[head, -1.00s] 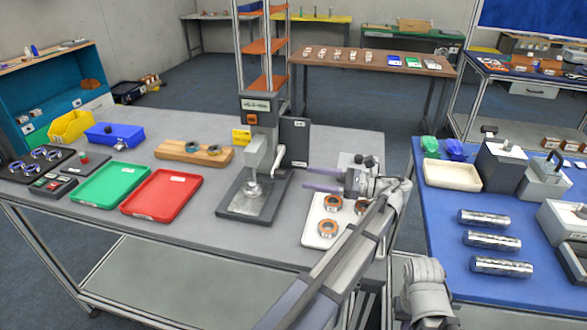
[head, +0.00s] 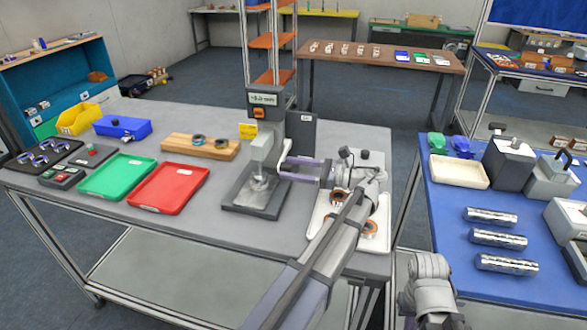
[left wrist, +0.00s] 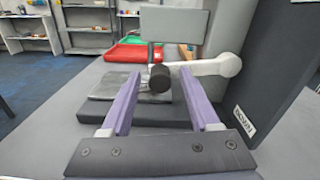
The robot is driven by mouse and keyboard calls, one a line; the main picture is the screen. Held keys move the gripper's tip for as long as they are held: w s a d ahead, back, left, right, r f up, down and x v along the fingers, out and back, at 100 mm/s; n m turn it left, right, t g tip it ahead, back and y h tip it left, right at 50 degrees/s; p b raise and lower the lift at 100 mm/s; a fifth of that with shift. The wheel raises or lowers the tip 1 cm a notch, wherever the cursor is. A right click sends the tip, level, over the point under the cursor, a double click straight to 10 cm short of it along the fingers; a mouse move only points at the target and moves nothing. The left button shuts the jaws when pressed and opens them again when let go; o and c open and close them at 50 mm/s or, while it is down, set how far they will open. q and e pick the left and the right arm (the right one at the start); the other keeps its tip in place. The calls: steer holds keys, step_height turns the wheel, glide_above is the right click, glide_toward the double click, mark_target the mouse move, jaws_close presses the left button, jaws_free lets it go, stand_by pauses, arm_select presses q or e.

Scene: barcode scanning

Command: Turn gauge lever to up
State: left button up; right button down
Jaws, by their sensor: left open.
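The gauge (head: 263,150) is a dark grey stand with a light grey head, standing on a dark base plate on the grey table. Its light grey lever (head: 284,150) is on the gauge's right side. In the left wrist view the lever (left wrist: 205,68) runs roughly level and ends in a black knob (left wrist: 160,78). My left gripper (head: 289,169) is open, with purple fingers pointing left at the gauge. In the left wrist view the knob appears between the spread fingers (left wrist: 160,85); contact cannot be told.
A dark panel (head: 301,134) stands beside the gauge; its label in the left wrist view reads DOWN (left wrist: 241,114). A white tray (head: 320,212) with orange-rimmed rings lies under my left arm. Red (head: 168,188) and green (head: 117,177) trays lie left of the gauge.

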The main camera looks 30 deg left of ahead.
arm_select(q)
jaws_close()
stand_by(0.4)
stand_by(0.9)
